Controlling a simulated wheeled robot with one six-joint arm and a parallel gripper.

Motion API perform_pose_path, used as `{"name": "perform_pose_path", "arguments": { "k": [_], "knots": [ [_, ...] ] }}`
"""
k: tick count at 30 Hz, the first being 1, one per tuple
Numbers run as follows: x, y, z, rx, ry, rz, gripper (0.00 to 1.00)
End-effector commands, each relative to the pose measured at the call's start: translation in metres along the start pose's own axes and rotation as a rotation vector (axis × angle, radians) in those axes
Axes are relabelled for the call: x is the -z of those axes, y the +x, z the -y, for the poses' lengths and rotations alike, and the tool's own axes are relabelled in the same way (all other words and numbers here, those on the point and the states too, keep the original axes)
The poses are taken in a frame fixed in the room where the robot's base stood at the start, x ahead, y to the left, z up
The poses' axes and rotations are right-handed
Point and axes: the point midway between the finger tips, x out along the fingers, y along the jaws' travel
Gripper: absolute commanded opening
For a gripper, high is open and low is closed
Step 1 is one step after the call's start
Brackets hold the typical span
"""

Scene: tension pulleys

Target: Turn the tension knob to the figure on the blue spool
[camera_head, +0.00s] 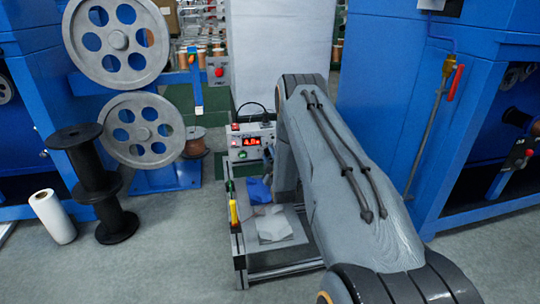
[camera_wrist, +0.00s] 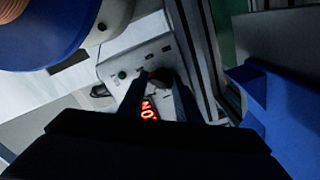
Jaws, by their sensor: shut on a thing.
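A grey control box (camera_head: 250,146) with a lit red display (camera_head: 253,141) stands on the bench frame. The display seems to read about 4.0, but the digits are small. In the wrist view the display (camera_wrist: 149,110) appears turned and partly covered by a finger. My gripper (camera_wrist: 161,82) is at the box's panel, its dark fingers shut on the dark tension knob (camera_wrist: 160,75). In the head view my arm hides the knob. A blue spool (camera_wrist: 75,35) with copper winding shows at the wrist view's upper left. I see no readable figure on it.
A blue and a white cloth-like item (camera_head: 272,223) lie on the bench. A yellow-handled tool (camera_head: 233,212) is at its left edge. Large grey pulleys (camera_head: 142,130), a black spool (camera_head: 95,185) and a white roll (camera_head: 52,216) stand left. Blue cabinets flank both sides.

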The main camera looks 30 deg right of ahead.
Motion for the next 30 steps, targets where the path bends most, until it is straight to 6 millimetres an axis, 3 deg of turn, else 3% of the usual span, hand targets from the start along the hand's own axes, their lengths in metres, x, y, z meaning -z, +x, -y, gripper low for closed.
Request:
{"name": "perform_pose_path", "arguments": {
  "k": [1,6,7,9,30],
  "knots": [
    [0.002,-0.004,0.013,0.026,-0.001,-0.002,0.08],
    [0.002,-0.004,0.014,0.026,-0.001,-0.002,0.08],
    [0.002,-0.004,0.014,0.026,0.000,-0.002,0.32],
    [0.001,-0.004,0.013,0.025,0.000,-0.002,0.43],
    [-0.004,-0.004,0.002,0.007,0.001,0.004,0.43]
  ]
}}
